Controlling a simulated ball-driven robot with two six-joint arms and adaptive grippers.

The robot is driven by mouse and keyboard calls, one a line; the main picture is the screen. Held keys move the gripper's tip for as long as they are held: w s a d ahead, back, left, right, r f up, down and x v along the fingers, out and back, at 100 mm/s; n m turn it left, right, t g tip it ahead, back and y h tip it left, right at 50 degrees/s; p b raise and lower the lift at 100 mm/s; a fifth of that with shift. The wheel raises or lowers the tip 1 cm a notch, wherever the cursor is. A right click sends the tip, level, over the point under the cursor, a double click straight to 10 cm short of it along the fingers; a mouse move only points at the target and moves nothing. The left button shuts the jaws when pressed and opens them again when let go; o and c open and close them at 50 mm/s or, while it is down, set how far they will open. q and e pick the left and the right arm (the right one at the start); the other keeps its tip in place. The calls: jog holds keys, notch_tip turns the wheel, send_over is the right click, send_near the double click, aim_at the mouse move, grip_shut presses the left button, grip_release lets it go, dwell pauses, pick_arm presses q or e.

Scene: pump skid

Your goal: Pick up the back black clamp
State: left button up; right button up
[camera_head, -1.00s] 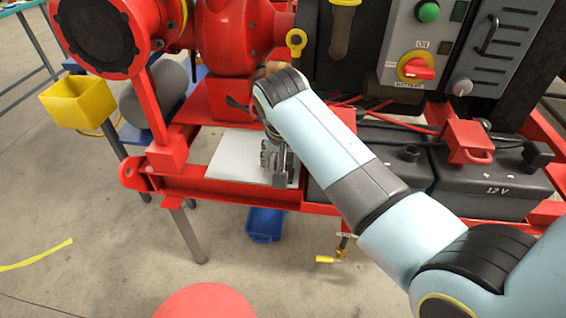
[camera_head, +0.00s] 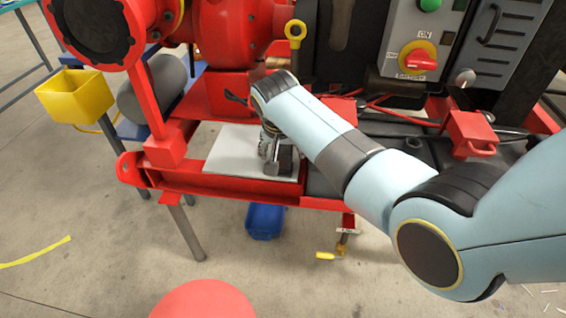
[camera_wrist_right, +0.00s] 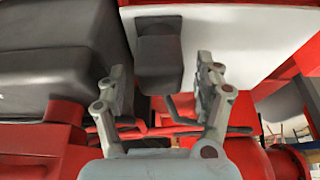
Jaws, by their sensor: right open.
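A black clamp (camera_wrist_right: 158,62), a dark block with a thin bar below it, sits over the white plate in the right wrist view. In the head view a dark block that looks like the same clamp (camera_head: 280,162) shows at the plate's front, partly hidden by my gripper. I cannot tell whether it is the back one. My right gripper (camera_wrist_right: 162,80) is open, with one finger on each side of the clamp's near end, and does not grip it. In the head view my right gripper (camera_head: 267,147) is small and mostly covered by my wrist. My left gripper is out of view.
The white plate (camera_head: 228,152) lies on the red skid frame (camera_head: 225,186). Black batteries (camera_head: 408,150) are to the right, partly behind my arm, with a red clamp (camera_head: 472,134) there. The red pump (camera_head: 232,40) and control box (camera_head: 420,40) rise behind.

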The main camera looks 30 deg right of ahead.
aim_at(283, 148)
grip_shut()
dwell(0.5)
jog(key=shift+r, duration=0.1)
notch_tip(283, 148, up, 9)
jog(key=shift+f+p, duration=0.1)
jog(key=shift+p, duration=0.75)
jog(key=shift+r, duration=0.55)
